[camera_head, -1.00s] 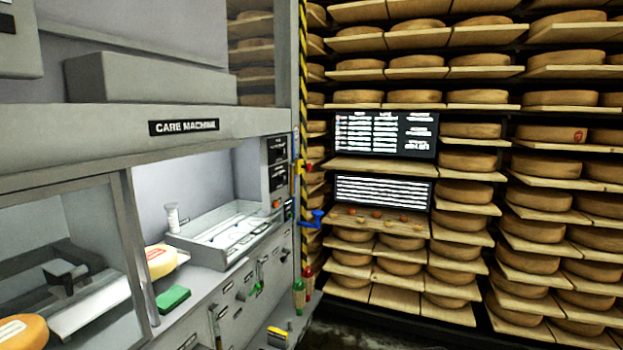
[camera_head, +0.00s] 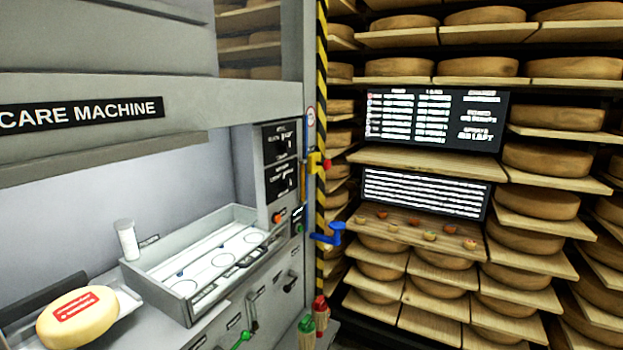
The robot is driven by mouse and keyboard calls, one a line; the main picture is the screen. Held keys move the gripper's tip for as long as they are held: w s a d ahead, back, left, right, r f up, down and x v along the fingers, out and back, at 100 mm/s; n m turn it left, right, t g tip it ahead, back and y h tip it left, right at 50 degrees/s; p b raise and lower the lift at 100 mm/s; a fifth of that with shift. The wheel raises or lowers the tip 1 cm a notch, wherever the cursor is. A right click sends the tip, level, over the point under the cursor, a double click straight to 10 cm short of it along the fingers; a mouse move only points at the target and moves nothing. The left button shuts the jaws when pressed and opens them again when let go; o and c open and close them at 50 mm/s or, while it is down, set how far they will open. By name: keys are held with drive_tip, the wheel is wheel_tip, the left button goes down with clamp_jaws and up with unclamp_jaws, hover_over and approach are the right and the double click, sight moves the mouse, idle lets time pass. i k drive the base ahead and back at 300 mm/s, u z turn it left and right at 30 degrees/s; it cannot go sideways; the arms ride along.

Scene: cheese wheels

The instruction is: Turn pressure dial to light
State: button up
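The care machine (camera_head: 60,95) fills the left side of the head view. On its right column are two black panels with small white print: an upper one (camera_head: 281,140) and a lower one (camera_head: 281,181). Each seems to carry a small control, too small to read, so I cannot tell which is the pressure dial or its setting. Below them are an orange-red button (camera_head: 278,217) and a small dark panel with a green spot (camera_head: 298,227). On the machine front are several dark knobs or handles and a green lever (camera_head: 240,340). My gripper is not in view.
A tray with round recesses (camera_head: 180,290), a white cylinder (camera_head: 127,240) and a labelled cheese wheel (camera_head: 77,317) are on the machine's ledge. A blue crank (camera_head: 330,235) and a yellow-red valve (camera_head: 319,163) stick out at its right edge. Cheese shelves (camera_head: 545,230) stand behind.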

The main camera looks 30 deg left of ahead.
sight(287, 184)
drive_tip(key=u, duration=0.2)
drive_tip(key=i, duration=0.75)
drive_tip(key=u, duration=1.2)
drive_tip(key=i, duration=0.65)
drive_tip(key=u, duration=0.7)
